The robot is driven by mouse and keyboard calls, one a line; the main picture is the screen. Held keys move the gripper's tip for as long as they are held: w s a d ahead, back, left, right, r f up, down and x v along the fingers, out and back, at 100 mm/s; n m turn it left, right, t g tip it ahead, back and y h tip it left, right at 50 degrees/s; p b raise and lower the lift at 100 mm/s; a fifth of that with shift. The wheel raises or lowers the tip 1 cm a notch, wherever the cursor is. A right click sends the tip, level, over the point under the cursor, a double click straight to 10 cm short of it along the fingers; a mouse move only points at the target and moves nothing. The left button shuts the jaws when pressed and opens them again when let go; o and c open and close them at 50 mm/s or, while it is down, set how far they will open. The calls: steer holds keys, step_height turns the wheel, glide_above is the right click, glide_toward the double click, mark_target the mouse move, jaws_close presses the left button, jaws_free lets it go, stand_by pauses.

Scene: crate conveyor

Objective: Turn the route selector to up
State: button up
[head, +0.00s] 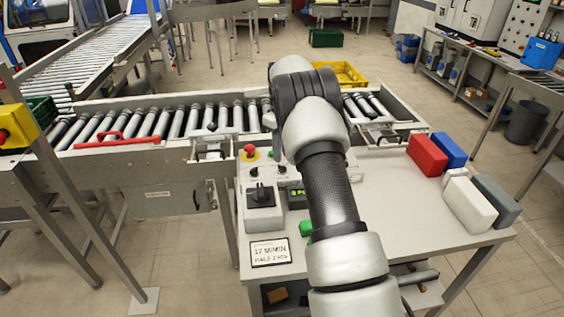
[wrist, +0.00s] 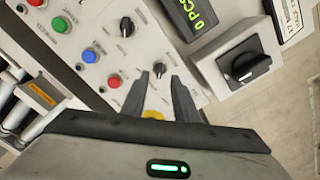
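A grey box with a large black rotary knob (wrist: 251,66) shows in the wrist view; the same knob (head: 260,193) is on the table's left side in the head view. On the light panel beside it are two smaller black selector knobs, one further up (wrist: 127,27) and one close to my fingertips (wrist: 159,68). I cannot read the labels, so which one is the route selector is unclear. My gripper (wrist: 161,78) is open, its two fingers apart on either side of the nearer small knob; contact cannot be told. In the head view my arm hides the gripper.
The panel also has blue (wrist: 88,55), green (wrist: 59,25) and red (wrist: 113,81) buttons. A green-lit display (wrist: 190,15) lies between panel and box. A red emergency stop (head: 249,150), a sign (head: 270,252) and coloured blocks (head: 427,155) are on the table. The roller conveyor (head: 170,122) runs behind.

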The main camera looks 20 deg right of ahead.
mark_target(282, 166)
steer(key=shift+f, duration=2.35)
jaws_close()
